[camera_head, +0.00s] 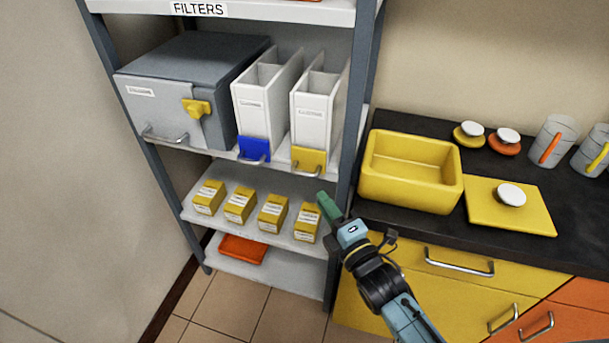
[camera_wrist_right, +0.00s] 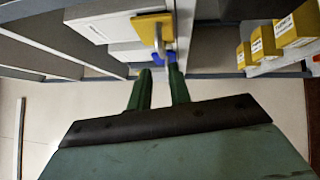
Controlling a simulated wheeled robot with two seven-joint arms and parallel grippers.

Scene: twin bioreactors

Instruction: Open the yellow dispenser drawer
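The yellow dispenser drawer (camera_head: 311,157) is at the foot of the right-hand white dispenser (camera_head: 316,110) on the middle shelf. It has a metal handle on its front and looks shut. My right gripper (camera_head: 326,203) is in front of and below it, apart from it. In the right wrist view the yellow drawer (camera_wrist_right: 153,28) and its handle lie beyond the two green fingers. The fingers (camera_wrist_right: 160,75) are spread with nothing between them. My left gripper is not in view.
A blue drawer (camera_head: 254,148) sits beside the yellow one. Several yellow boxes (camera_head: 273,212) stand on the shelf below. A grey shelf post (camera_head: 351,110) rises close to the right of the dispenser. A yellow bin (camera_head: 410,191) stands on the dark counter.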

